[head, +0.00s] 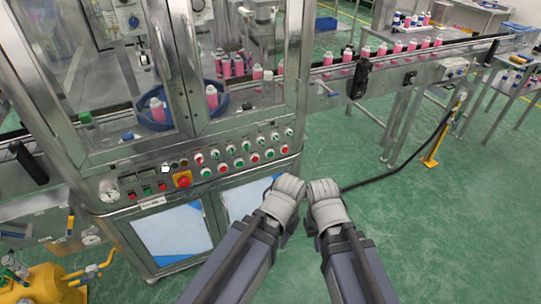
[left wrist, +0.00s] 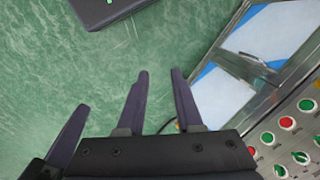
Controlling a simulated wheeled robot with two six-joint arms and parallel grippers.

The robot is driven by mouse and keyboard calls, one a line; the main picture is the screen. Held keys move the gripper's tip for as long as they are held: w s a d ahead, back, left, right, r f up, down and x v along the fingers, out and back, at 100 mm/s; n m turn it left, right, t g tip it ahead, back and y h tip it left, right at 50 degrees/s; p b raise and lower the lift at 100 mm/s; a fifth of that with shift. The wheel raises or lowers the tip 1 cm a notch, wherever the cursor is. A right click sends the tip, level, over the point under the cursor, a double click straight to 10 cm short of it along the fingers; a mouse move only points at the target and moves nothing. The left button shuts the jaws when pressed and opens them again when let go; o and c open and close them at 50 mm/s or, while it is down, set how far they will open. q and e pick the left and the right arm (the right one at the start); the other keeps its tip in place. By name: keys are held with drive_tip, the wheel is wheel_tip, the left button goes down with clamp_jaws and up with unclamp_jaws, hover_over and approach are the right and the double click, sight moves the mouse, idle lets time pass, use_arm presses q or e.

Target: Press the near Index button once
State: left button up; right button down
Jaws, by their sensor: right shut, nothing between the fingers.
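The control panel (head: 240,156) on the machine front carries rows of red, green and dark buttons and knobs; their labels are too small to read, so I cannot tell which one is the near Index button. My left gripper (head: 289,186) is just below and right of the panel's right end, apart from it. In the left wrist view, its dark fingers (left wrist: 160,95) point over the green floor, with the panel (left wrist: 282,140) at the lower right. My right gripper (head: 321,188) is shut and empty, close beside the left one.
A large red emergency button on a yellow base (head: 183,180) sits at the panel's left. Glass doors above enclose a blue turntable (head: 222,104) with pink cans. A conveyor (head: 400,65) runs to the right.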

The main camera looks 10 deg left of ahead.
use_arm(q)
clamp_jaws()
idle(1.3)
